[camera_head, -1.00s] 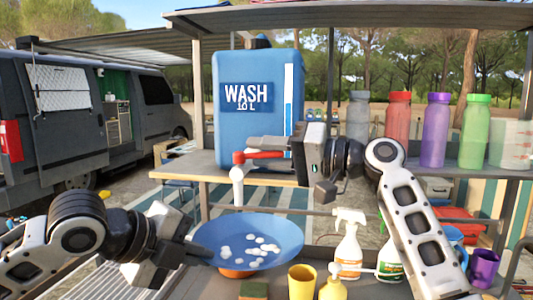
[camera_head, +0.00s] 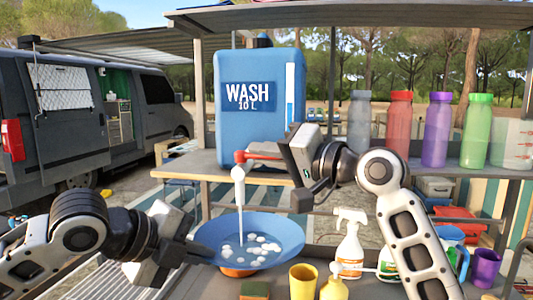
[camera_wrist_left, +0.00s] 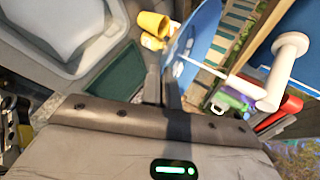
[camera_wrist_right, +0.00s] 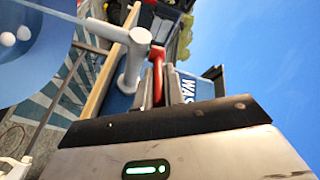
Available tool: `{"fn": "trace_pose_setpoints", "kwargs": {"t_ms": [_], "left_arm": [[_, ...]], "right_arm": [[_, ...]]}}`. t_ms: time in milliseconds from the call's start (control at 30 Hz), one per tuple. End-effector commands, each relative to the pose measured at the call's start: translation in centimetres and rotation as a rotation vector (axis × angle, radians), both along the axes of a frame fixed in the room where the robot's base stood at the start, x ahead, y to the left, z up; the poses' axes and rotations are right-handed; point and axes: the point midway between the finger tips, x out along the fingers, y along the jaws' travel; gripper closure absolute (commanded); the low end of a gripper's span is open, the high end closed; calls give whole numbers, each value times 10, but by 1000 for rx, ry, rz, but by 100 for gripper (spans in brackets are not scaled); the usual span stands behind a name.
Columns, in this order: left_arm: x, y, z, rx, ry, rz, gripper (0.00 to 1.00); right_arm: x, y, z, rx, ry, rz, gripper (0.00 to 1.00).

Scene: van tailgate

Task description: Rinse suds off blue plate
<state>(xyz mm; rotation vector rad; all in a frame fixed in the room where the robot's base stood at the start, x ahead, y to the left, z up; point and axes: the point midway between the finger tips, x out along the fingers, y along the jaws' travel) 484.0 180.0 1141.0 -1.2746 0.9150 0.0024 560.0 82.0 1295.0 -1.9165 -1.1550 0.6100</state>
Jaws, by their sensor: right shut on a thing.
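The blue plate (camera_head: 285,232) is tilted under the white tap (camera_head: 238,175), with several white suds blobs (camera_head: 262,246) on it. A thin water stream (camera_head: 240,212) runs from the spout onto the plate. My left gripper (camera_head: 203,251) is shut on the plate's left rim; the left wrist view shows the plate (camera_wrist_left: 205,38) at its fingertips (camera_wrist_left: 172,88). My right gripper (camera_head: 268,154) is shut on the tap's red lever (camera_head: 240,157); this lever (camera_wrist_right: 158,72) shows between its fingers in the right wrist view. The lever's far end is partly hidden by the gripper.
The blue wash tank (camera_head: 258,128) stands on the shelf behind the tap. A yellow cup (camera_head: 302,282), yellow bottle (camera_head: 333,288), sponge (camera_head: 254,290) and white spray bottle (camera_head: 350,245) stand close in front and to the right. An orange bowl (camera_head: 237,272) lies below the plate.

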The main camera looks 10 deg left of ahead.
Motion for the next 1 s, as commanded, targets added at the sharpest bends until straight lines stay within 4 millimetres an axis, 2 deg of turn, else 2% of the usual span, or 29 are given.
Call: {"fn": "trace_pose_setpoints", "kwargs": {"t_ms": [233, 300, 333, 600, 733, 867, 1000], "left_arm": [[0, 0, 1, -1, -3, -1, 100], [0, 0, 1, -1, -3, -1, 100], [0, 0, 1, -1, -3, -1, 100], [0, 0, 1, -1, -3, -1, 100], [0, 0, 1, -1, -3, -1, 100], [0, 0, 1, -1, -3, -1, 100], [0, 0, 1, -1, -3, -1, 100]], "right_arm": [[0, 0, -1, -2, 2, -2, 100], [0, 0, -1, -2, 2, -2, 76], [0, 0, -1, -2, 2, -2, 68], [0, 0, 0, 0, 1, -1, 68], [-3, -8, 0, 0, 0, -2, 68], [-13, -27, -1, 0, -1, -4, 68], [-27, -54, -1, -1, -1, -5, 68]]}}
